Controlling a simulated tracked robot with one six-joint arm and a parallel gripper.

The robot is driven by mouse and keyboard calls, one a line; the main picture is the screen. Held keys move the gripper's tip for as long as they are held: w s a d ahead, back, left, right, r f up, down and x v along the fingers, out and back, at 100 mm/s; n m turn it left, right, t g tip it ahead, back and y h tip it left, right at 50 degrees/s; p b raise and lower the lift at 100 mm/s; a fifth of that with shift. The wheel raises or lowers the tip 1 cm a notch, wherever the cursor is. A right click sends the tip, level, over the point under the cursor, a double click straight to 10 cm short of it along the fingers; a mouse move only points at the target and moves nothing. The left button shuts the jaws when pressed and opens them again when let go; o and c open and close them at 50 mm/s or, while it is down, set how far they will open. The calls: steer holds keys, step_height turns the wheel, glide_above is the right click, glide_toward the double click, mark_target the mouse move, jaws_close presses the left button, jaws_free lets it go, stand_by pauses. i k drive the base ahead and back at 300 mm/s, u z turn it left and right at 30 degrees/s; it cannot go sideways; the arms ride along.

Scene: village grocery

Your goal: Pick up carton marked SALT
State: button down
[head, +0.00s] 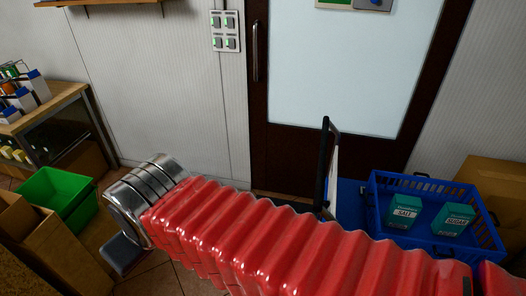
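The teal carton marked SALT (404,211) is in the blue crate (438,184) at the right of the head view. My arm stretches across the front to the left, away from the crate. At its end, beyond the metal rings, a dark grey part of my gripper (122,256) shows; its fingers cannot be made out clearly.
The blue crate seems to stand on a blue cart with an upright dark handle (325,165), in front of a door (345,75). A cardboard box (495,175) is behind the crate. At left are a green bin (52,186), cardboard boxes (65,255) and a stocked counter (50,108).

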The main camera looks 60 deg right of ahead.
mark_target(402, 211)
steer(key=z, duration=0.55)
steer(key=k, duration=0.75)
steer(key=z, duration=1)
steer(key=k, duration=0.65)
steer(key=z, duration=0.8)
steer(key=i, duration=0.8)
steer(key=z, duration=0.5)
